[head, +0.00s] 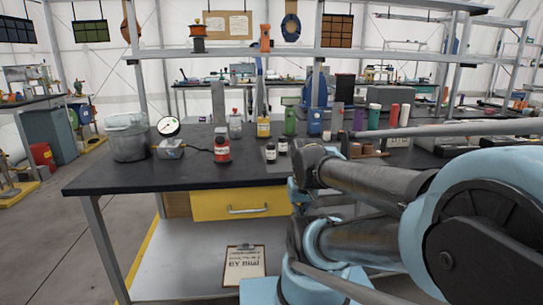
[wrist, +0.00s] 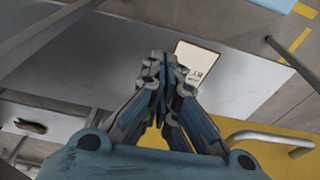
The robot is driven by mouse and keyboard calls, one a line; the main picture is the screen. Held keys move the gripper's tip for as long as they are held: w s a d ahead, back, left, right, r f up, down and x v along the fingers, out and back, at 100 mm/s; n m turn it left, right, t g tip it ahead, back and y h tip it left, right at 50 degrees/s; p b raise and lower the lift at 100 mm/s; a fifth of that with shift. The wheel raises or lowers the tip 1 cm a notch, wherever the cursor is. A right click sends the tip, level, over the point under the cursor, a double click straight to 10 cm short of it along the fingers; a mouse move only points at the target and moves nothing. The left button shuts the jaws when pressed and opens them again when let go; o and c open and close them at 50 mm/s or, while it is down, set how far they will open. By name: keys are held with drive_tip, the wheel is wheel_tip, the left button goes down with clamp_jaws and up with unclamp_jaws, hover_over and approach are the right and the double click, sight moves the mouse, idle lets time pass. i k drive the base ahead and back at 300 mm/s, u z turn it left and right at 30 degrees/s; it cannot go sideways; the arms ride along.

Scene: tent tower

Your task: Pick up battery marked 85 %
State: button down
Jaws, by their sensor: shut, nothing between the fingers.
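I cannot make out any battery marked 85 % in either view. On the black workbench (head: 130,178) in the head view stand a red bottle with a dark cap (head: 222,152) and two small dark containers with pale labels, one on the left (head: 270,153) and one on the right (head: 283,146); their markings are too small to read. My gripper (wrist: 160,57) is shut and empty in the wrist view. It points at the space by the bench's yellow drawer (wrist: 262,155), with a clipboard (wrist: 196,62) beyond its fingertips. The gripper cannot be made out in the head view.
A grey pot (head: 129,138) and a dial gauge (head: 168,127) stand at the bench's left. Bottles and tools crowd its back, below a shelf (head: 230,53). The drawer handle (wrist: 270,139) juts out right of my gripper. The bench's front left is clear.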

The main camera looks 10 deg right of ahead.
sight(270, 147)
drive_tip(key=u, duration=0.45)
drive_tip(key=k, duration=1.1)
drive_tip(key=z, duration=0.45)
drive_tip(key=i, duration=1)
drive_tip(key=k, duration=0.6)
